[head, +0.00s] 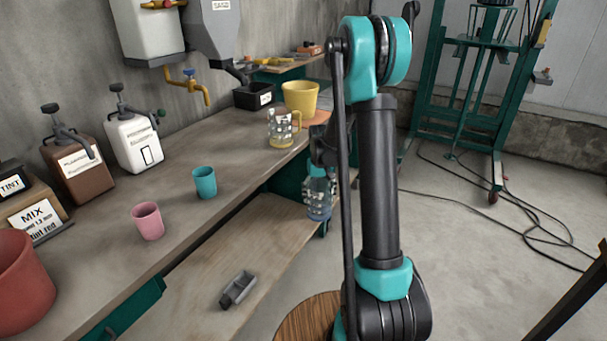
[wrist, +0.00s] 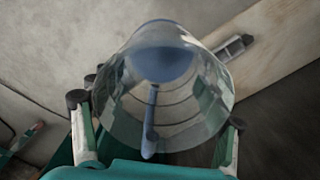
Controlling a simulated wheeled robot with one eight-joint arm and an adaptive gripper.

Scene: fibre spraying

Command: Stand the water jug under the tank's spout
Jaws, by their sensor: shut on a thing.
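The water jug (head: 319,196), clear with a blue base, hangs beside the workbench's front edge, below the level of its top. My gripper (head: 322,150) is shut on the jug, and my arm hides part of it. In the wrist view the clear jug (wrist: 205,95) sits between the two fingers of my gripper (wrist: 156,115), with its blue bottom and a blue handle showing. The white tank (head: 151,32) is on the wall at upper left. Its yellow spout (head: 197,91) with a blue tap points down over the bench, away from the jug.
The workbench (head: 185,140) holds a pink cup (head: 148,221), a teal cup (head: 204,182), a clear-and-yellow jug (head: 279,128), a yellow bucket (head: 300,97) and a black bin (head: 254,95). White (head: 134,142) and brown (head: 80,170) pump containers stand along the wall. Bare bench lies below the spout.

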